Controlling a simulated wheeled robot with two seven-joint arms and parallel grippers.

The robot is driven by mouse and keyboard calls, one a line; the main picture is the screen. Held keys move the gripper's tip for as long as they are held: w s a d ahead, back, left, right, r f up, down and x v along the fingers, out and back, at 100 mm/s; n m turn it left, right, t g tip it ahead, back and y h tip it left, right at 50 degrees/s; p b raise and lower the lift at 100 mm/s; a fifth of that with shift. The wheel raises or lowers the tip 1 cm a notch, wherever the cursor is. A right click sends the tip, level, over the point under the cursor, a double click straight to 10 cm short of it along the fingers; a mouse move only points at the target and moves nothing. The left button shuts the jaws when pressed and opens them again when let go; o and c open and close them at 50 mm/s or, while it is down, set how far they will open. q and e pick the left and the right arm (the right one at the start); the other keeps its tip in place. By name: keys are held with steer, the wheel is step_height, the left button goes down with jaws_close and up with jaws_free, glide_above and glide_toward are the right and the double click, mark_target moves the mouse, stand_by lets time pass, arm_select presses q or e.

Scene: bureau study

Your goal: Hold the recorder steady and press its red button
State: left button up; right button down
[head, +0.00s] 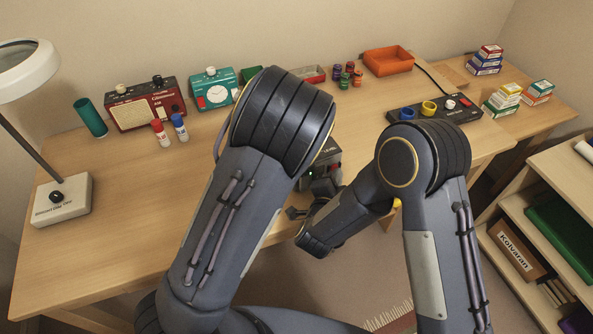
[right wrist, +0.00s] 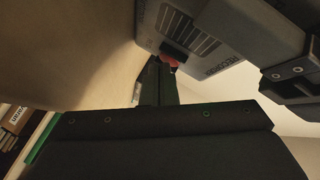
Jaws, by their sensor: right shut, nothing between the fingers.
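The recorder (head: 326,168) is a small dark grey box, partly hidden behind my left arm in the head view. In the right wrist view the recorder (right wrist: 222,32) shows a grey face with lettering and a dark slotted grille. Its red button (right wrist: 170,61) shows at the lower edge. My left gripper (right wrist: 289,83) overlaps the recorder's corner in that view and appears to grip it; my arm hides it in the head view. My right gripper (right wrist: 158,78) is shut and empty, its tip close to the red button. I cannot tell whether they touch.
The desk (head: 110,210) has free room at left. A dark panel with coloured rings (head: 435,109) lies right. Shelves (head: 540,225) stand at right.

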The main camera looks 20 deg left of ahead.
stand_by(0.6)
steer(key=shift+s+d, duration=0.3)
steer(key=shift+s, duration=0.05)
steer(key=s+d, duration=0.4)
steer(key=shift+s, duration=0.3)
stand_by(0.4)
arm_select(q)
steer(key=o, duration=1.3)
